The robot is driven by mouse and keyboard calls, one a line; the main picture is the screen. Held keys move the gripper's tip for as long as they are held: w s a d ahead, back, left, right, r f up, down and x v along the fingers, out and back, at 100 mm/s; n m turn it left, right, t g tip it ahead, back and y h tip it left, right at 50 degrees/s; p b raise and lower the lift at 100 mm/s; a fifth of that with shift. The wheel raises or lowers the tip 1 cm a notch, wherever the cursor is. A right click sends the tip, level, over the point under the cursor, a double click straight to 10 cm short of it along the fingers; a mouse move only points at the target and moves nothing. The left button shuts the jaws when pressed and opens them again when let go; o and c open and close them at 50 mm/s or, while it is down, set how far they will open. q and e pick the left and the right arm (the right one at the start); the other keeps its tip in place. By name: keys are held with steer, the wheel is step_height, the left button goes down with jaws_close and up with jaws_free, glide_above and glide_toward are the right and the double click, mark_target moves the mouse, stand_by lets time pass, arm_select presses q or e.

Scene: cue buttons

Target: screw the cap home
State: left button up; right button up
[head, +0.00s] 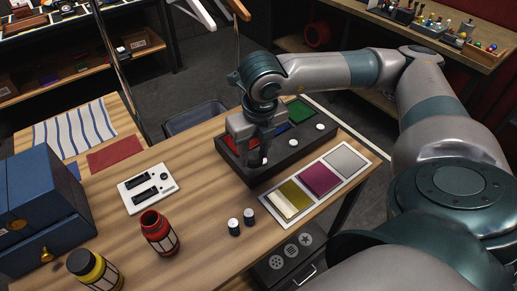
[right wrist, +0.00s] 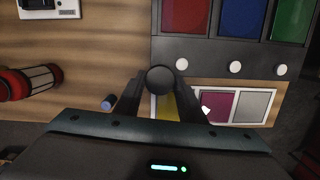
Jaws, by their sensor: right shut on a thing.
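A red bottle (head: 160,232) with a pale label stands upright on the wooden table, its mouth open and without a cap. It also shows at the left of the right wrist view (right wrist: 30,82). My right gripper (head: 259,158) is over the near-left part of the dark button box, to the right of and beyond the red bottle. In the right wrist view its fingers (right wrist: 160,92) are shut on a round black cap (right wrist: 160,79). In the head view the cap is mostly hidden by the fingers. My left gripper is not in view.
The button box (head: 282,152) has red, blue and green panels and white buttons. A mat (head: 337,184) with yellow, magenta and grey squares lies beside it. A yellow bottle with a black cap (head: 80,262), two small cylinders (head: 234,227), a white socket plate (head: 147,188) and a blue cabinet (head: 40,215) stand nearby.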

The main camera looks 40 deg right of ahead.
steer(key=n, duration=0.1)
steer(key=a+n, duration=0.1)
steer(key=n, duration=0.1)
steer(key=n+y, duration=0.1)
steer(key=n, duration=0.1)
steer(key=shift+w+a, duration=0.15)
steer(key=shift+a, duration=0.15)
steer(key=a+n+g, duration=0.1)
steer(key=a+n, duration=0.4)
steer(key=n, duration=1.1)
steer(key=a+n+g, duration=0.2)
steer(key=a+n, duration=0.2)
steer(key=n, duration=1.2)
steer(key=shift+w+a+n+g+h, duration=0.3)
steer(key=shift+w+a+n, duration=0.1)
steer(key=shift+w, duration=0.05)
steer(key=shift+f, duration=0.1)
